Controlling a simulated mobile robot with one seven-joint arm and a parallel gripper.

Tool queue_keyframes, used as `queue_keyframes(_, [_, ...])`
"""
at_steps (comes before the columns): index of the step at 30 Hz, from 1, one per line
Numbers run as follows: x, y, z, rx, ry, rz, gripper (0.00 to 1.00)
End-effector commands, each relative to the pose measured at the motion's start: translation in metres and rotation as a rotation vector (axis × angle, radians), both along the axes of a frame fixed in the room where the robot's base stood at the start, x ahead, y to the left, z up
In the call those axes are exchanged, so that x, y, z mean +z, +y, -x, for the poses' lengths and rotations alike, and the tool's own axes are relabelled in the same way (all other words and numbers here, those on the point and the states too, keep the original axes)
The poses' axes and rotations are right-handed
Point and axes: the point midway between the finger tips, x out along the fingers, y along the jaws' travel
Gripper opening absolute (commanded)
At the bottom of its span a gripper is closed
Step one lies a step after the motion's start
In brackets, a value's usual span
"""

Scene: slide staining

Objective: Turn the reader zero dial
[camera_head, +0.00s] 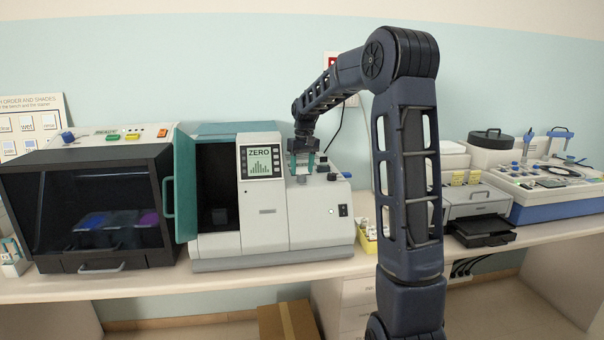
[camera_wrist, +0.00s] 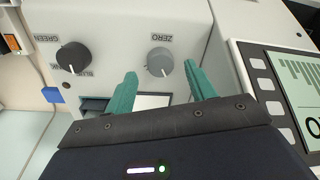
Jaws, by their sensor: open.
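The reader (camera_head: 267,222) is a pale grey instrument on the bench. Its screen (camera_head: 260,164) shows ZERO above a bar graph. In the wrist view the zero dial (camera_wrist: 160,62) is a round grey knob with a white pointer line, under an upside-down ZERO label. My gripper (camera_wrist: 160,69) is open and empty, with one teal finger on each side of the dial in the picture. I cannot tell how much height separates the fingertips from the dial. In the head view my gripper (camera_head: 303,168) is over the reader's sloped panel and hides the dial.
A black dial (camera_wrist: 73,57) labelled GREEN and BLUE sits left of the zero dial in the wrist view. The reader's teal door (camera_head: 186,186) stands open. A dark cabinet (camera_head: 88,262) is at left. A grey printer-like device (camera_head: 478,203) and a blue-based instrument (camera_head: 560,205) are at right.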

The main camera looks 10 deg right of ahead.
Motion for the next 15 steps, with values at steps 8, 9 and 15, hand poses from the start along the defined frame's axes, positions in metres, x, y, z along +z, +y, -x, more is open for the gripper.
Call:
queue_keyframes(8, [0.051, -0.003, -0.001, 0.0, -0.002, 0.0, 0.55])
queue_keyframes(9, [0.058, -0.003, -0.001, 0.0, -0.002, 0.0, 0.55])
queue_keyframes(15, [0.078, -0.004, -0.002, 0.0, -0.001, 0.0, 0.55])
